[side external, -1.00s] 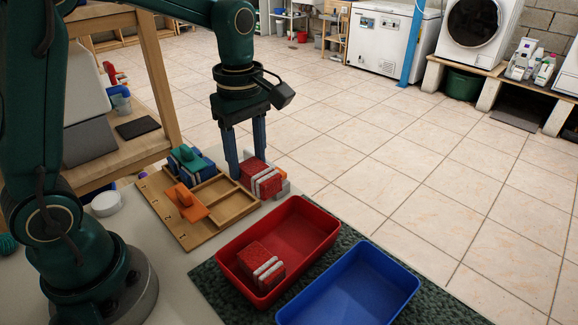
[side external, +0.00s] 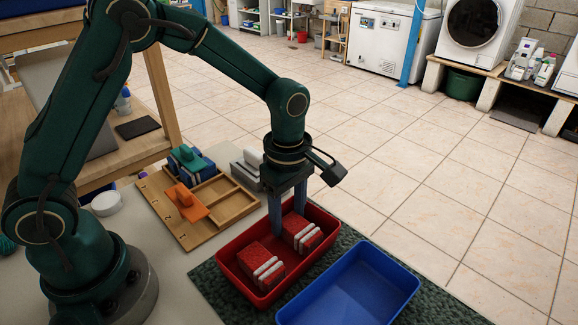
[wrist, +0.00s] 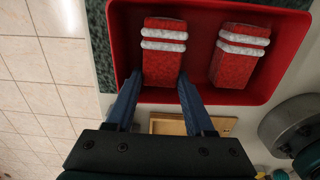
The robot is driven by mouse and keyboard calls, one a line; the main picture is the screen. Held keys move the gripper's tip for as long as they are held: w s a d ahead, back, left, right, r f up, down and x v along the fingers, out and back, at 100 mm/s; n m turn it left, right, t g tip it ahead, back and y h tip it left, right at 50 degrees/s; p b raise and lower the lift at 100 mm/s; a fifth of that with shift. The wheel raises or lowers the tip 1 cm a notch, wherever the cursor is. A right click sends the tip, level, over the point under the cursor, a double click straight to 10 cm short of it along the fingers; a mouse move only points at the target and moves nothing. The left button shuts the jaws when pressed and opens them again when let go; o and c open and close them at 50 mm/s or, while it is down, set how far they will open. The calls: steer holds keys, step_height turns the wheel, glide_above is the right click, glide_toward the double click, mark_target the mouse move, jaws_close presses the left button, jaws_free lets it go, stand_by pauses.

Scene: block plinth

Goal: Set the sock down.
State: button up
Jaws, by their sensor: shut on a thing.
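The red sock with two white stripes (side external: 304,236) is between the blue fingers of my gripper (side external: 288,222), inside the back part of the red bin (side external: 226,270). My gripper is shut on it from above. In the wrist view the held sock (wrist: 161,62) shows at the fingertips, level with the bin floor or close to it; I cannot tell whether it touches. A second red striped sock (side external: 262,262) lies in the front part of the same bin, apart from the held one. It also shows in the wrist view (wrist: 238,68).
An empty blue bin (side external: 350,285) stands right of the red bin on a dark green mat (side external: 440,300). A wooden tray (side external: 222,222) with orange and green-blue pieces lies behind left. Grey and white pieces (side external: 247,165) stand beside it.

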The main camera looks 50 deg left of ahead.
mark_target(289, 218)
steer(key=o, duration=1)
steer(key=shift+f, duration=0.1)
steer(key=shift+o, duration=0.2)
step_height(289, 218, up, 12)
steer(key=s+a+r+m+t, duration=0.1)
steer(key=s+a+m+t, duration=0.1)
steer(key=s+m, duration=0.4)
steer(key=s+a+m+t, duration=0.3)
steer(key=s+m, duration=0.4)
steer(key=m, duration=0.5)
steer(key=shift+s+a+r+t, duration=0.15)
steer(key=shift+s+r+t, duration=0.1)
steer(key=shift+r+t, duration=0.1)
